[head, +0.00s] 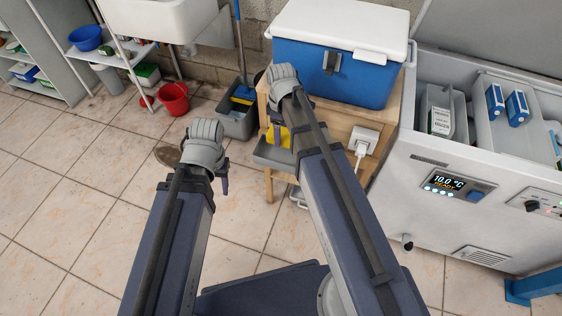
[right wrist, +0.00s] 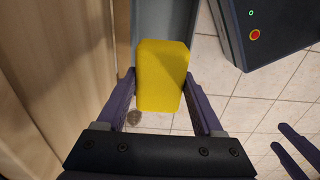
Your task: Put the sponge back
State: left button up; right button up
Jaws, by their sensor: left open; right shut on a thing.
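The yellow sponge (right wrist: 163,75) is between the two fingers of my right gripper (right wrist: 165,95) in the right wrist view, and the gripper is shut on it. In the head view the sponge (head: 284,138) shows partly behind my right gripper (head: 290,122), at the grey tray (head: 272,158) on the side of the wooden table. The tray (right wrist: 165,20) also shows beyond the sponge in the right wrist view. I cannot tell whether sponge and tray touch. My left gripper (head: 223,178) is open and empty over the floor; its fingers (right wrist: 297,150) show at the lower right of the wrist view.
A blue cooler with white lid (head: 335,60) stands on the wooden table (head: 335,118). A grey bucket (head: 236,120) stands on the floor left of it. A grey bath unit (head: 470,190) stands right.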

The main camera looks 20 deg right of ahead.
jog(key=b, duration=0.6)
send_over(281, 158)
jog(key=shift+f, duration=3.1)
jog(key=shift+f, duration=0.1)
notch_tip(281, 158, down, 3)
jog(key=b, duration=0.3)
jog(key=shift+f+b, duration=0.2)
jog(key=shift+b, duration=0.2)
jog(key=shift+f, duration=0.25)
jog(key=o, duration=0.9)
jog(key=shift+r, duration=0.15)
